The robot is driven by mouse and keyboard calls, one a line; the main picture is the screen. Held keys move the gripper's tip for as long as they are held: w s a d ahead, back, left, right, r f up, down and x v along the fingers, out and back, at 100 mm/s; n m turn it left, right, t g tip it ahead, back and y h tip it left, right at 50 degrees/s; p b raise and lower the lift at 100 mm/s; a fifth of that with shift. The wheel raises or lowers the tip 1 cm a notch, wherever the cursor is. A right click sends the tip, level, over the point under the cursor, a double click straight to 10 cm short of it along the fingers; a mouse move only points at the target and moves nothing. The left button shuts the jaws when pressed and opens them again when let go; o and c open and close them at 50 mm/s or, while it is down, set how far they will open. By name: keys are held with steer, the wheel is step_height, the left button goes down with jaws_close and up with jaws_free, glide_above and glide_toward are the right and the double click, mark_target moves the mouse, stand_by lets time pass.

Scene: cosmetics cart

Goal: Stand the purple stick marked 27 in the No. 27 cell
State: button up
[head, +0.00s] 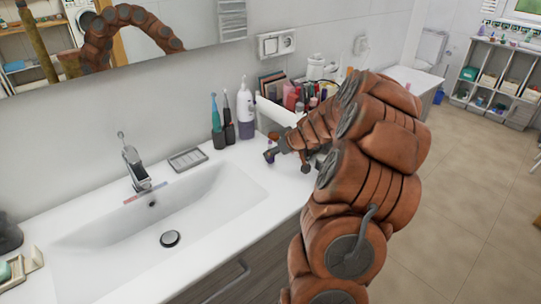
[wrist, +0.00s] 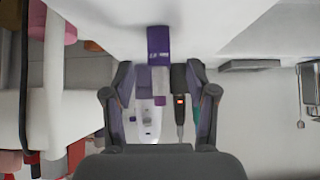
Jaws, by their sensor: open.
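The purple stick (wrist: 158,45) stands on the white counter in the wrist view, which shows the scene upside down. Its dark purple part is against the counter and paler lilac parts show below it in the picture. My gripper (wrist: 160,75) is open, with one finger on each side of the stick and a gap to both. In the head view my gripper (head: 273,156) is low over the counter, right of the sink, with a small bit of purple at its tips. No number is readable, and I cannot make out the No. 27 cell.
A white organiser (head: 277,110) full of cosmetics stands behind my gripper; its wall shows at left in the wrist view (wrist: 62,75). A white-and-purple bottle (head: 245,108) and a dark toothbrush (head: 216,128) stand to the left. The sink basin (head: 150,225) is empty.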

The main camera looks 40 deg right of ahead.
steer(key=shift+p+x, duration=0.8)
steer(key=shift+x, duration=1.35)
jaws_close()
